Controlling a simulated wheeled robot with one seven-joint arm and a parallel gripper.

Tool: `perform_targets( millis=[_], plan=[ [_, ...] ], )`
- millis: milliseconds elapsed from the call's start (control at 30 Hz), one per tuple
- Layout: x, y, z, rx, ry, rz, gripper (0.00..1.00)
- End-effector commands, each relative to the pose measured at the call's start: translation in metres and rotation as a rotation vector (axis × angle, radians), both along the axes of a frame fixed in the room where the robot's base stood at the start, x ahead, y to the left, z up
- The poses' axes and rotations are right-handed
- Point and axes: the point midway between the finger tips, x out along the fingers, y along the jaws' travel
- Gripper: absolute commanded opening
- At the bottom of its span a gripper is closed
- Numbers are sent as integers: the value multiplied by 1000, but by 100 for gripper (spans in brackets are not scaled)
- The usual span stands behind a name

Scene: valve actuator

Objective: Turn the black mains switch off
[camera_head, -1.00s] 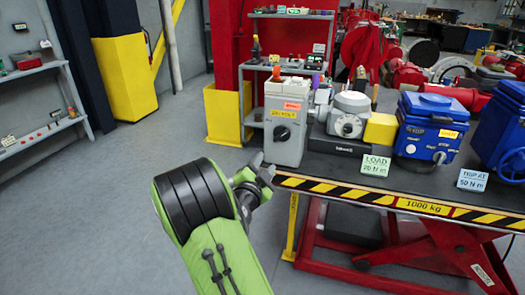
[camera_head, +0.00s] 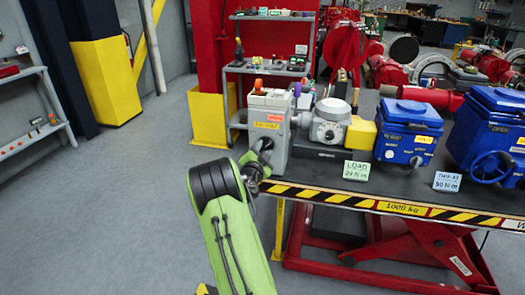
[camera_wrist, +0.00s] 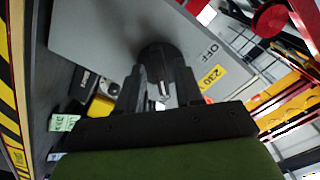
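The black mains switch (camera_wrist: 160,58) is a round dark knob on the front of a grey box (camera_head: 274,104). In the wrist view it lies straight ahead of my fingers, with the word OFF beside it on the box face. In the head view my gripper (camera_head: 264,153) is at the front of the box and hides the switch. In the wrist view my gripper (camera_wrist: 160,85) has its two dark fingers apart, with a gap between them. Their tips are at the switch; whether they touch it, I cannot tell. The handle's angle is hidden.
A yellow 230 V label (camera_wrist: 212,77) is on the box. A grey valve actuator (camera_head: 328,122) and a blue one (camera_head: 408,132) stand to the right on the lift table, with a LOAD card (camera_head: 356,170) at its striped edge. Open floor lies left.

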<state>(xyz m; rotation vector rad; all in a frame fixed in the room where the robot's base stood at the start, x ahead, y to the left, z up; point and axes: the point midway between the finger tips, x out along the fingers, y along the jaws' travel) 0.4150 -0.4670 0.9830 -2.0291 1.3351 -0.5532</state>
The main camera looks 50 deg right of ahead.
Motion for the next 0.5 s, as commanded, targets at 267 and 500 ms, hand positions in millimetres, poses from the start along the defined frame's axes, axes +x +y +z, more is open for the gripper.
perform_targets(
  millis=[267, 500],
  plan=[
    [0, 0, 0, 0, 0, 0, 0],
    [0, 1, 0, -4, 9, 0, 0]
  ],
)
